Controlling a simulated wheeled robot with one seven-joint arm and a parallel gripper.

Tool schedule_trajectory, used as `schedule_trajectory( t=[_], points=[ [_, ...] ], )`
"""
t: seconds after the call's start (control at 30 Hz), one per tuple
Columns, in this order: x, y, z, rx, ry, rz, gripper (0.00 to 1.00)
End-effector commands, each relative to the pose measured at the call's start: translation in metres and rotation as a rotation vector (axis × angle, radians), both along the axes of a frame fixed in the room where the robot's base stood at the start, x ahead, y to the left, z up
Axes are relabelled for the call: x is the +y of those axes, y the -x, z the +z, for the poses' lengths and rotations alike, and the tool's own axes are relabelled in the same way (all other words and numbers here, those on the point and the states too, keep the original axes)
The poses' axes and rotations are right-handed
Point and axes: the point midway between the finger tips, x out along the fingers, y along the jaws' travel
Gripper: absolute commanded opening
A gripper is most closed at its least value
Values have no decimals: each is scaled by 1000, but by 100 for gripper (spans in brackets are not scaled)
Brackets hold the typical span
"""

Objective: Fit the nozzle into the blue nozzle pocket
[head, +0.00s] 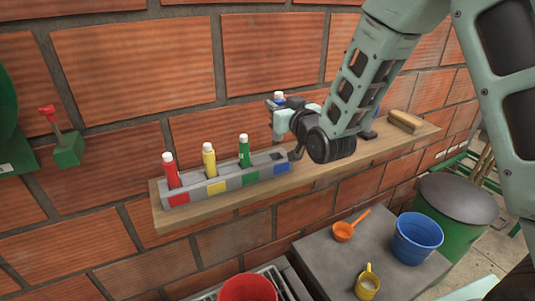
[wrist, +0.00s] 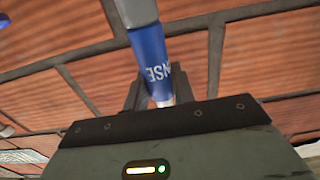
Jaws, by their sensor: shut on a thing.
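My gripper (head: 277,107) is shut on a blue nozzle. In the head view, the nozzle's white end (head: 279,96) shows above the fingers, and the rest is mostly hidden. The wrist view shows the blue nozzle (wrist: 150,50) with white lettering between the fingers, with a grey end at the top edge. The grey nozzle rack (head: 232,184) lies on the wooden shelf. Its blue-marked pocket (head: 277,157) at the right end is empty, below my gripper. The red nozzle (head: 171,170), yellow nozzle (head: 209,160) and green nozzle (head: 244,151) stand in their matching pockets.
The brick wall (head: 270,55) rises close behind the wooden shelf (head: 340,160). A wooden-backed brush or block (head: 405,121) lies at the shelf's right end.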

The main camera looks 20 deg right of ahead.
Motion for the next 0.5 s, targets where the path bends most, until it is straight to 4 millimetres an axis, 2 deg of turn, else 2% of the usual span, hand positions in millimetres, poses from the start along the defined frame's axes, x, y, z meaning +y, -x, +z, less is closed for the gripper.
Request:
schedule_trajectory(
  t=[0.13,0.4,0.5],
  points=[
    [1,0,-7,3,1,1,2],
    [1,0,-46,4,1,1,2],
    [1,0,-54,1,0,1,2]
  ],
)
